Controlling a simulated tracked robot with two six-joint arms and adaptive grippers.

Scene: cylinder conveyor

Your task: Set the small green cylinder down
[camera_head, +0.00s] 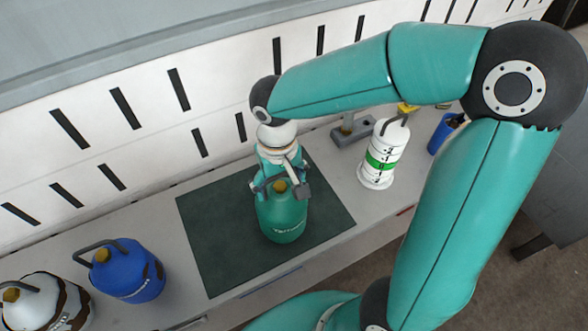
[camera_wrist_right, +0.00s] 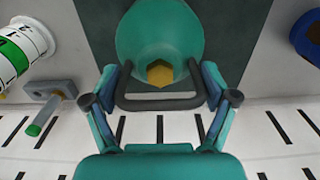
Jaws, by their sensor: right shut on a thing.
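The small green cylinder (camera_head: 283,219) is upright at the dark green mat (camera_head: 218,258) in the head view. I cannot tell whether its base touches the mat. It has a brass-coloured valve and a dark handle. My right gripper (camera_head: 281,187) is above it and shut on its handle. In the right wrist view the green cylinder (camera_wrist_right: 160,38) is between the fingers of my right gripper (camera_wrist_right: 160,100), with the dark handle across them. My left gripper is not in view.
A blue cylinder (camera_head: 128,273) and a white-and-brown cylinder (camera_head: 45,303) stand at the left. A white cylinder with a green band (camera_head: 381,160) stands right of the mat. A grey block (camera_head: 350,131) and a blue container (camera_head: 441,135) are behind. A slotted white wall (camera_head: 140,130) backs the table.

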